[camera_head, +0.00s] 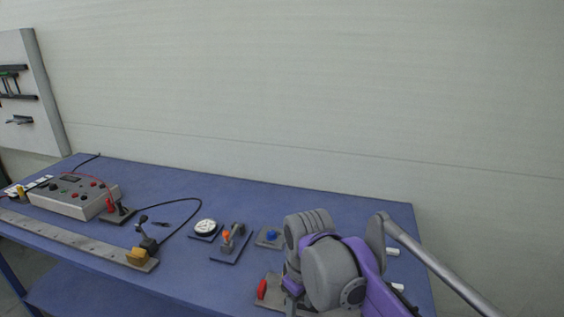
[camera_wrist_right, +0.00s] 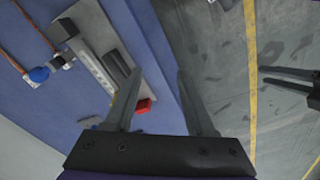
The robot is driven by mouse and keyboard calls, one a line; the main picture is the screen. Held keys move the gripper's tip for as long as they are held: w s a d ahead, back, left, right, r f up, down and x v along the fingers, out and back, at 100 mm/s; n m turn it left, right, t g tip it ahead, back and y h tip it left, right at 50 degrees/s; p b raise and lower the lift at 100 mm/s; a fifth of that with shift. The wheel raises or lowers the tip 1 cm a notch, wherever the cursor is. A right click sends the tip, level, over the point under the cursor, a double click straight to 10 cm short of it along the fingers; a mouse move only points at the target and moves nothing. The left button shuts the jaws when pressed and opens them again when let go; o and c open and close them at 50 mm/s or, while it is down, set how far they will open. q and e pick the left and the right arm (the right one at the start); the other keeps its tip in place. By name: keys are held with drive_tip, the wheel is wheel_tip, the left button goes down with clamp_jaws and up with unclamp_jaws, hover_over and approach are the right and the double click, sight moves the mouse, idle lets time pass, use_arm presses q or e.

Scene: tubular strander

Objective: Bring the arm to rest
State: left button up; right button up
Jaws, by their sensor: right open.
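My right arm, grey and purple, covers the right end of the blue workbench (camera_head: 340,200) in the head view, and its gripper is hidden there. In the right wrist view my right gripper (camera_wrist_right: 160,72) has its two fingers apart with nothing between them. It is over the bench edge, with bench on the left and floor on the right. A dark two-fingered part, seemingly my left gripper (camera_wrist_right: 288,80), enters from the right edge of that view; its opening is unclear.
A red handle (camera_head: 261,289) on a grey plate is beside my arm; a red part (camera_wrist_right: 143,105) shows near my right fingers. A blue knob (camera_head: 271,236), a dial gauge (camera_head: 206,226), a control box (camera_head: 75,197) and a long metal bar (camera_head: 75,239) are on the bench.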

drive_tip(key=s+d+f+m+t, duration=0.4)
drive_tip(key=s+d+f+m, duration=0.4)
drive_tip(key=s+d+f, duration=0.4)
drive_tip(key=shift+s+d+f+m+t+p, duration=0.2)
drive_tip(key=shift+s+d+m+t+p, duration=0.15)
drive_tip(key=shift+s+d, duration=0.75)
drive_tip(key=shift+s+a, duration=0.15)
idle(1.4)
